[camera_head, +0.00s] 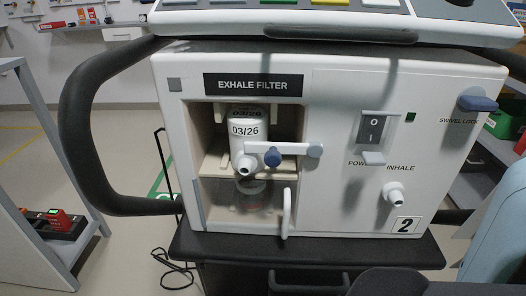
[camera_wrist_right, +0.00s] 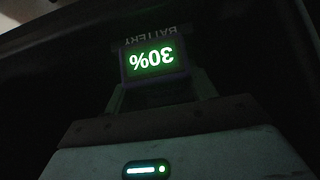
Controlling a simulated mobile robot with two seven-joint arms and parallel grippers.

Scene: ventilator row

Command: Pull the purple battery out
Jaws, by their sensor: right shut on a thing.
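In the dark right wrist view, a battery (camera_wrist_right: 153,61) shows a lit green "30%" display, upside down, with the word BATTERY above it. Its frame looks faintly purplish, but the dark makes the colour hard to tell. My right gripper (camera_wrist_right: 158,92) is shut on the battery, its fingers reaching up from the pale housing at the bottom of that view. How far the battery sits in its slot is hidden in shadow. In the head view the ventilator (camera_head: 340,200) stands in front of me; the battery and both grippers are out of sight there.
The ventilator stands on a dark cart top (camera_head: 300,250) with a black side handle (camera_head: 80,130). A red battery-like unit (camera_head: 47,222) with a green light sits in a dark holder on a low shelf at left. Floor between shelf and cart is mostly free, with a black cable.

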